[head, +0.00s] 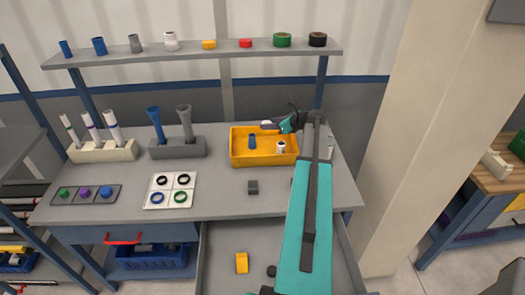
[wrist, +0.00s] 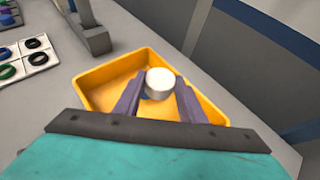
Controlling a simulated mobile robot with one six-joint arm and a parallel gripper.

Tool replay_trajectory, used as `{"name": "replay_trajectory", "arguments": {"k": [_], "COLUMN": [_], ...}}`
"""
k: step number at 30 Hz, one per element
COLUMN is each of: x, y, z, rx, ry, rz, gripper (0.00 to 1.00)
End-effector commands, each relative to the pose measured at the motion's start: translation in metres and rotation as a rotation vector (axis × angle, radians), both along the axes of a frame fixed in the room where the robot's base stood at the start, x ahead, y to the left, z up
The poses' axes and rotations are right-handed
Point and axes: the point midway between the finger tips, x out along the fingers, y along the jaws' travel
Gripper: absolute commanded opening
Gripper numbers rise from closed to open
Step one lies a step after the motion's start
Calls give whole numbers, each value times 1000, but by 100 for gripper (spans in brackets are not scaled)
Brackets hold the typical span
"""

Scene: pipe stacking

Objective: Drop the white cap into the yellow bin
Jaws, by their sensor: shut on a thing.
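My gripper (head: 272,126) is shut on the white cap (wrist: 160,83), with one finger on each side of it. The cap also shows in the head view (head: 266,123) as a small white shape at the fingertips. The yellow bin (head: 262,161) stands on the bench, and the cap appears over it, near the back rim in the head view. In the wrist view, the bin (wrist: 104,86) spreads out behind the fingers. The fingers and cap hide part of its inside.
A blue piece (head: 252,141) and a white piece (head: 281,147) are in the bin. A small grey block (head: 253,187) lies in front. A white tray of rings (head: 170,190) and a grey holder (head: 178,149) are left. A shelf (head: 200,50) runs above the back.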

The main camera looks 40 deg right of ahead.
Motion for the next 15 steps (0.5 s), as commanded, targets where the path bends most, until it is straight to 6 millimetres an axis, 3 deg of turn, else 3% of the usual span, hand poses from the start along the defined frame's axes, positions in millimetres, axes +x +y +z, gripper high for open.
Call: {"name": "replay_trajectory", "arguments": {"k": [6, 15], "x": [0, 1], "y": [0, 1], "z": [-18, -21], "rx": [0, 1], "ry": [0, -1], "rz": [0, 1], "gripper": [16, 16]}}
